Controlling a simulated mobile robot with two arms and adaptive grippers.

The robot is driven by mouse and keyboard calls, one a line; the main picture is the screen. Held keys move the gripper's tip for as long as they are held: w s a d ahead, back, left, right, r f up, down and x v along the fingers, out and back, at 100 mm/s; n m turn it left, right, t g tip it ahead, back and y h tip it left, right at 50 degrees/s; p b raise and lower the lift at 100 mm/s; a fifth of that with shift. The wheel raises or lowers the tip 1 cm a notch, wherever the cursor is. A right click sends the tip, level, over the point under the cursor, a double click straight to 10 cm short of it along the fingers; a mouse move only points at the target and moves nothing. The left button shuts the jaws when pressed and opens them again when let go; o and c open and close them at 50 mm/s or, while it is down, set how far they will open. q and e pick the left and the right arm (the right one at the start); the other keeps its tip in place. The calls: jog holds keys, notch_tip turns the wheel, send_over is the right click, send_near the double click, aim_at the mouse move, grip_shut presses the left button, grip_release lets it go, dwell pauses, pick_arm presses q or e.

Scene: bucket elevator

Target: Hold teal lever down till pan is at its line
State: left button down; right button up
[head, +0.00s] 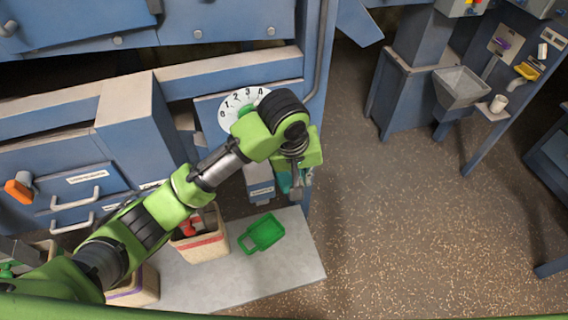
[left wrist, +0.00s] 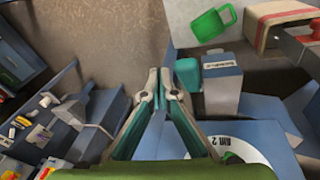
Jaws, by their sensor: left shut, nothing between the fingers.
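The teal lever (head: 283,183) shows at the right side of a grey labelled box (head: 262,190), partly hidden by my left wrist in the head view. In the left wrist view the teal lever (left wrist: 187,75) is just right of my left gripper (left wrist: 158,80). The fingers are shut and empty, with a small apparent gap to the lever; contact is hard to judge. In the head view my left gripper (head: 298,186) points down beside the lever. I cannot make out the pan or its line. My right gripper is not in view.
A numbered dial (head: 240,104) is partly covered by my left arm. A blue post (head: 316,90) stands nearby. The floor to the right is open.

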pick_arm(q)
jog(key=w+a+r+n+y, duration=0.2)
jog(key=w+a+r+y, duration=0.1)
jog(key=r, duration=0.5)
jog(key=shift+w+a+r+t, duration=0.15)
jog(key=shift+w+a+t, duration=0.1)
jog(key=shift+a+t, duration=0.1)
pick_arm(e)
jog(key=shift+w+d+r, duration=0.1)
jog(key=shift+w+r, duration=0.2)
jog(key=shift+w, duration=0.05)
pick_arm(q)
jog(key=p, duration=0.3)
send_over(287, 180)
jog(key=w, duration=0.1)
jog(key=f, duration=1)
jog(key=shift+a, duration=0.3)
jog(key=s+f, duration=0.1)
jog(key=f, duration=0.1)
jog(key=shift+s+d+f+p, duration=0.3)
jog(key=shift+s+p, duration=0.05)
jog(key=shift+p, duration=0.05)
jog(key=shift+s+f, duration=0.15)
jog(key=shift+f, duration=0.15)
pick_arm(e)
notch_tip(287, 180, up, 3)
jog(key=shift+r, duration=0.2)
